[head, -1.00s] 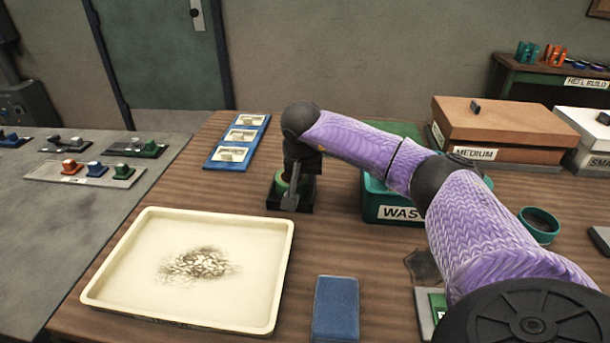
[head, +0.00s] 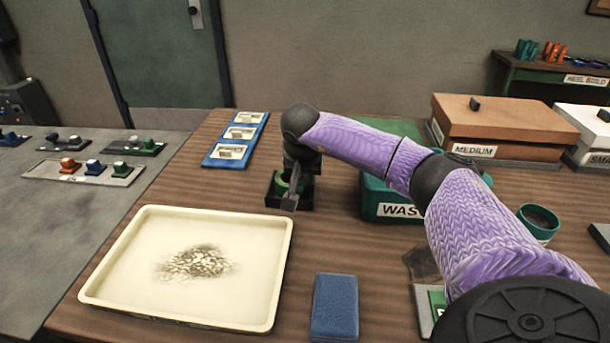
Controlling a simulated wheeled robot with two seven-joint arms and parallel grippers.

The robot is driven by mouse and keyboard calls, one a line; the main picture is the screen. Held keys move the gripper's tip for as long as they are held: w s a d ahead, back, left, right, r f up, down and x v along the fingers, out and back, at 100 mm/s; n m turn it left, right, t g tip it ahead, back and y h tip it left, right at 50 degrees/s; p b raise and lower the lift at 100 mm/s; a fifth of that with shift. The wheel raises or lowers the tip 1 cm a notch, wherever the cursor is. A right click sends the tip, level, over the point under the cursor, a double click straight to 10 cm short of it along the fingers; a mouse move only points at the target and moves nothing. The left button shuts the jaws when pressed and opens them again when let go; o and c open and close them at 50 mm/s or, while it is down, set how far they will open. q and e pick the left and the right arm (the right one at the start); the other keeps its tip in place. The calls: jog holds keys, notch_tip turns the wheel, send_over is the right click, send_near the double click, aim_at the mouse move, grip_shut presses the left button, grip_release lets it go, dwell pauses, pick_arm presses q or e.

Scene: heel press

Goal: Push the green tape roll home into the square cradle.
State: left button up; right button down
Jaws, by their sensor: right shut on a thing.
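The green tape roll (head: 282,184) shows only as a small green part in the dark square cradle (head: 274,201), on the table left of the waste bin. My right gripper (head: 290,199) points down over the cradle, shut on the tape roll. The gripper and wrist hide most of the roll and much of the cradle, so I cannot tell how deep the roll sits. My left gripper is not in view.
A blue block (head: 335,305) is at the front. A green waste bin (head: 375,200) stands right of the cradle, partly behind my right arm. A blue rack (head: 215,157) lies behind left.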

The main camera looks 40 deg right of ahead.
jog(key=shift+s+a+f, duration=0.1)
jog(key=shift+a+f, duration=0.05)
jog(key=shift+f, duration=0.15)
